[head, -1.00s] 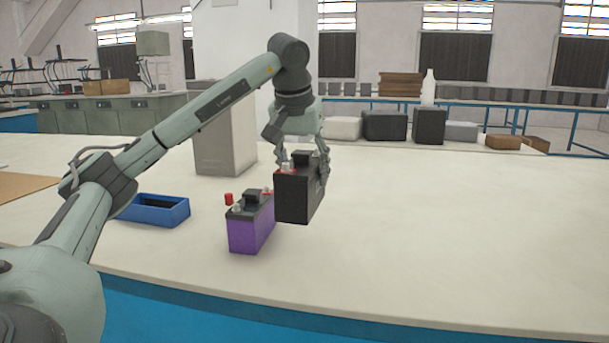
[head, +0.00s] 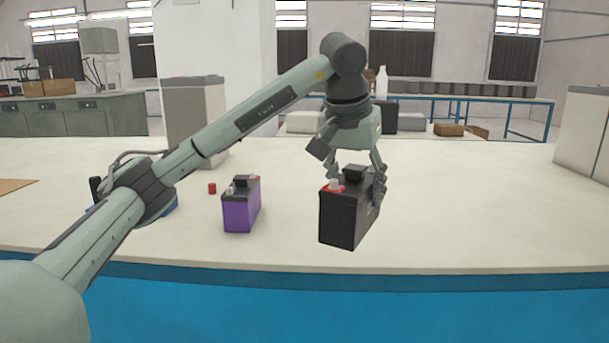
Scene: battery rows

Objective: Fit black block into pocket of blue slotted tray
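The black block (head: 340,218) is a black battery with a red-marked terminal and a dark top. My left gripper (head: 354,180) is shut on its upper part, with fingers on both sides. The block hangs roughly upright near the table's front edge; I cannot tell the gap below it. The blue slotted tray (head: 172,206) is at the left, mostly hidden behind my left arm, so its pocket is not visible. A purple battery (head: 240,210) with a black top stands between tray and block, apart from both. My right gripper is not in view.
A small red cap (head: 212,188) lies on the table beside the purple battery. A tall grey box (head: 195,120) stands behind, and a pale box (head: 585,135) is at the far right. The white table (head: 470,210) is clear right of the block.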

